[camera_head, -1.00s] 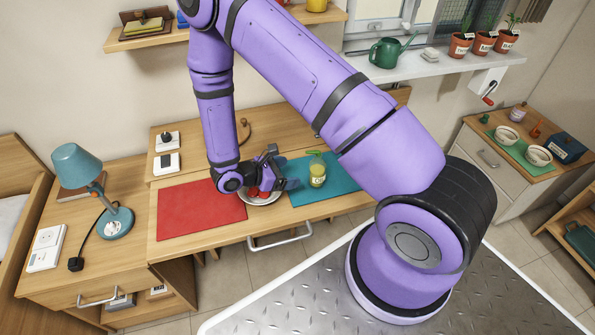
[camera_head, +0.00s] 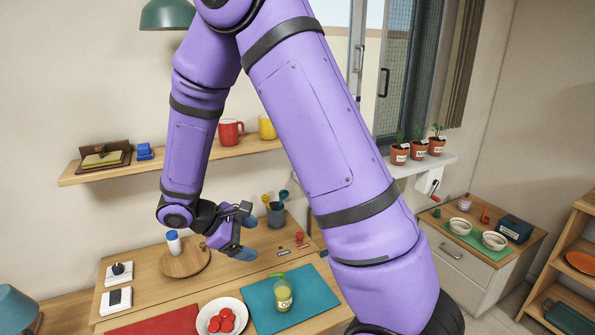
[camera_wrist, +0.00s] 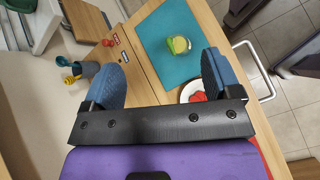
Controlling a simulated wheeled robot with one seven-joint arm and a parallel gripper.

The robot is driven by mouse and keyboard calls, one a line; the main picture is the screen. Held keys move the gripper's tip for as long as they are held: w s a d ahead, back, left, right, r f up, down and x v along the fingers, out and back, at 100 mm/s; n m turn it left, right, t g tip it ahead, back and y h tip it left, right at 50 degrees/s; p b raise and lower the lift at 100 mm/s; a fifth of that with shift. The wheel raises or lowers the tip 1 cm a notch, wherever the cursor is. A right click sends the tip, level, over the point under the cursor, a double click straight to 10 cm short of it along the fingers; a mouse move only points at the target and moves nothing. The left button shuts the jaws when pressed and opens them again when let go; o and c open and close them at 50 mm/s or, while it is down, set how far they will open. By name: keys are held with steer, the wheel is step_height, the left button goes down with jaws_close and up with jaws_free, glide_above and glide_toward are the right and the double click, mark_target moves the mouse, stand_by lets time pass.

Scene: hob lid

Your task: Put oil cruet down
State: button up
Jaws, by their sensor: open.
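The oil cruet (camera_head: 283,294) stands upright on the teal mat (camera_head: 312,295), a clear vessel with yellow-green oil, a label and a green top. In the wrist view the cruet (camera_wrist: 178,45) shows from above on the teal mat (camera_wrist: 165,25), beyond and between my fingers. My gripper (camera_head: 240,235) is open and empty, raised above the worktop, up and to the left of the cruet and apart from it. In the wrist view both blue fingertips of my gripper (camera_wrist: 165,75) are spread wide with nothing between them.
A white plate (camera_head: 237,308) with red slices is left of the teal mat, beside a red mat (camera_head: 170,322). Behind are a round wooden board (camera_head: 185,258) with a blue-capped jar (camera_head: 173,242) and a utensil pot (camera_head: 275,214). A shelf (camera_head: 75,177) with mugs hangs above.

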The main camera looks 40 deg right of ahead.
steer(key=s+r+m+t+y, duration=0.4)
steer(key=s+r, duration=0.5)
steer(key=r, duration=0.3)
steer(key=s+a+r+m+t+y, duration=0.1)
steer(key=s+r+m+t+y, duration=0.3)
steer(key=s+r, duration=0.6)
step_height(320, 180, up, 2)
steer(key=shift+a+r+m+t+y, duration=0.1)
steer(key=shift+a+m+t+y, duration=0.15)
steer(key=shift+m+t+y, duration=0.2)
steer(key=shift+o, duration=0.4)
stand_by(0.9)
steer(key=shift+w, duration=0.15)
